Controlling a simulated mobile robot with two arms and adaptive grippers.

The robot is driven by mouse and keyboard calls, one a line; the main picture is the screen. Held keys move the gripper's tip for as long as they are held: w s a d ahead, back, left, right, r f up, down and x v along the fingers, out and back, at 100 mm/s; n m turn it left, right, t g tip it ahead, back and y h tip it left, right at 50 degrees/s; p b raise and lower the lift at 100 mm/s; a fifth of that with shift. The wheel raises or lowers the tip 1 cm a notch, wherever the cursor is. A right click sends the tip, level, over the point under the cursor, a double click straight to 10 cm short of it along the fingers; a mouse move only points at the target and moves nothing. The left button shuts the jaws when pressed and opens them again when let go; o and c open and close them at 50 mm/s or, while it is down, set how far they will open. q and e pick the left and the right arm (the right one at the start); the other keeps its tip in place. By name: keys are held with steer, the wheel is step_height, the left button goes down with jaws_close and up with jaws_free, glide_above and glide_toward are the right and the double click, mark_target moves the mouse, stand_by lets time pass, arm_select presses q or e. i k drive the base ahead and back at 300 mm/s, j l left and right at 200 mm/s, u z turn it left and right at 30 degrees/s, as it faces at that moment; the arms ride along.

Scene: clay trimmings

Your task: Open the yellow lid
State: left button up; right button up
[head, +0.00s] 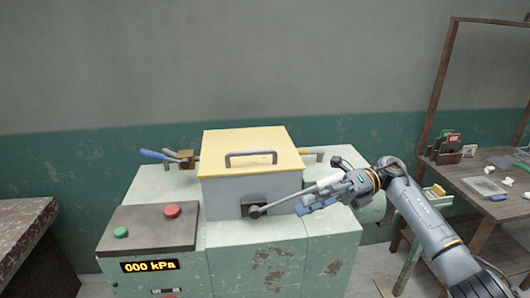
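The yellow lid (222,144) lies flat and closed on a grey box on top of the pale green machine. A dark bar handle (251,154) stands on the lid. A lever (281,202) runs from a dark pivot plate on the box front up to the right, with a pale grip at its end. My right gripper (324,195) is at the lever's grip end, right of the box and below lid level. The view does not show clearly whether its fingers are closed around the grip. My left gripper is out of view.
A lever with a blue handle (151,154) sticks out left of the box. A panel (152,228) at front left has green and red buttons above a display reading 000 kPa. A cluttered wooden table (465,176) stands at right, a worn bench (22,222) at left.

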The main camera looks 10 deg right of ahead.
mark_target(248, 141)
steer(key=i, duration=1.1)
